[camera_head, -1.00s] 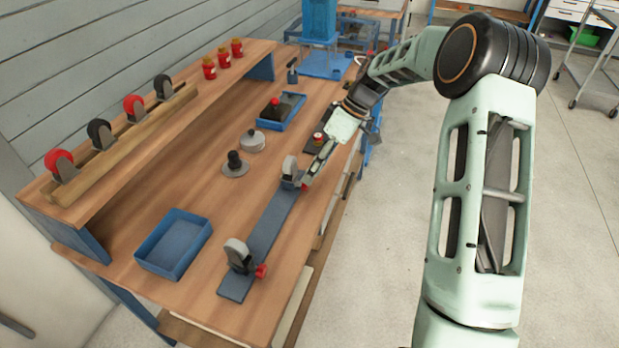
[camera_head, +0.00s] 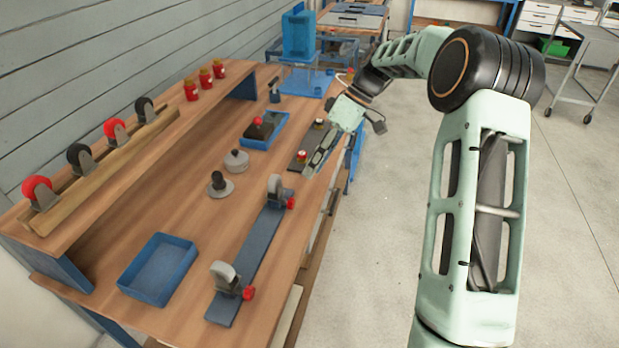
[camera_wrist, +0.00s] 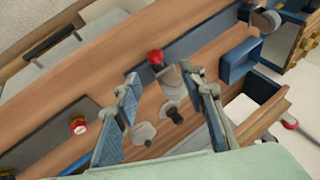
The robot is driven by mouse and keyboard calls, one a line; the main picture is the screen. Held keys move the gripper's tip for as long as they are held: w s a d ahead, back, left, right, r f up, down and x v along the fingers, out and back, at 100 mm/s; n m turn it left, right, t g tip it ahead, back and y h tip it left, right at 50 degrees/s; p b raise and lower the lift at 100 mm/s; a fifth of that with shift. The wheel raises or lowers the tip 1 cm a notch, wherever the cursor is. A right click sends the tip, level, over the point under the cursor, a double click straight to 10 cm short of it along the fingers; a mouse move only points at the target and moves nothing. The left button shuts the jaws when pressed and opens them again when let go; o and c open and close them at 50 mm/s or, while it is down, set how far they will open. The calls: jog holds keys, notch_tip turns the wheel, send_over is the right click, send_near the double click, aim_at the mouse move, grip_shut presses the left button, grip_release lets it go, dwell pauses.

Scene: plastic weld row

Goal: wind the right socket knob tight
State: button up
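The right socket is the farther of two grey upright sockets on a long dark blue strip (camera_head: 252,242). Its red knob (camera_head: 291,204) faces the table's front edge. In the wrist view this red knob (camera_wrist: 155,57) shows just beyond the fingertips, with the grey socket beside it. The nearer socket also has a red knob (camera_head: 248,293). My gripper (camera_head: 309,171) is above the front edge, behind and apart from the right socket knob. In the wrist view my gripper (camera_wrist: 164,78) is open, with nothing between its fingers. How tight the knob is cannot be told.
A dark plate with small red-topped parts (camera_head: 319,123) lies behind my gripper. A grey disc (camera_head: 236,160) and a black-knobbed disc (camera_head: 219,185) stand left of the strip. An empty blue tray (camera_head: 158,270) is near left. Wheels stand on the raised shelf.

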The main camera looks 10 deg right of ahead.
jog(key=s+f+m+y+b, duration=0.4)
jog(key=s+f+m, duration=0.15)
jog(key=m, duration=0.25)
jog(key=m+t+y+b, duration=0.6)
jog(key=m+t, duration=0.3)
jog(key=m, duration=1.5)
send_near(294, 204)
jog(key=b+x, duration=0.1)
jog(key=x, duration=0.7)
jog(key=shift+a+f, duration=0.1)
jog(key=shift+f, duration=0.05)
jog(key=shift+c, duration=0.5)
grip_shut()
